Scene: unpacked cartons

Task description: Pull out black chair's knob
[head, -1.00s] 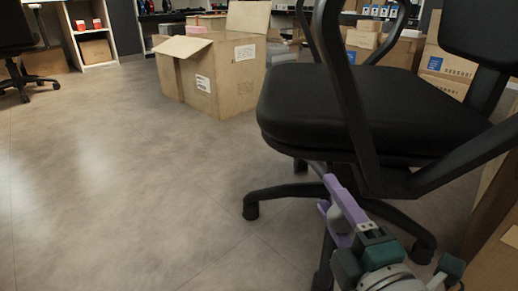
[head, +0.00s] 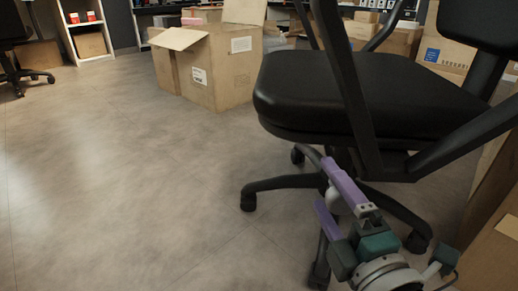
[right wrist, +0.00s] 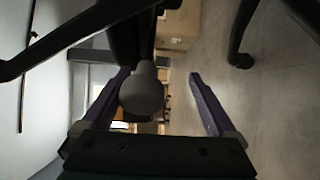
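The black chair (head: 345,95) stands at the right of the head view, its seat above my right gripper (head: 324,183). The right gripper's two purple fingers are open under the seat, near the chair's legs. A grey rounded knob (right wrist: 143,92) shows large between the fingers in the right wrist view, closer to the left finger; I cannot tell whether it touches. The knob (head: 334,200) is partly hidden by the fingers in the head view. The right gripper also shows in the wrist view (right wrist: 159,73). My left gripper is not in view.
The chair's black armrest (head: 350,90) and wheeled legs (head: 280,184) surround the gripper closely. A carton (head: 490,250) stands at the lower right. An open carton (head: 220,75) sits behind on the floor. The floor at the left is clear.

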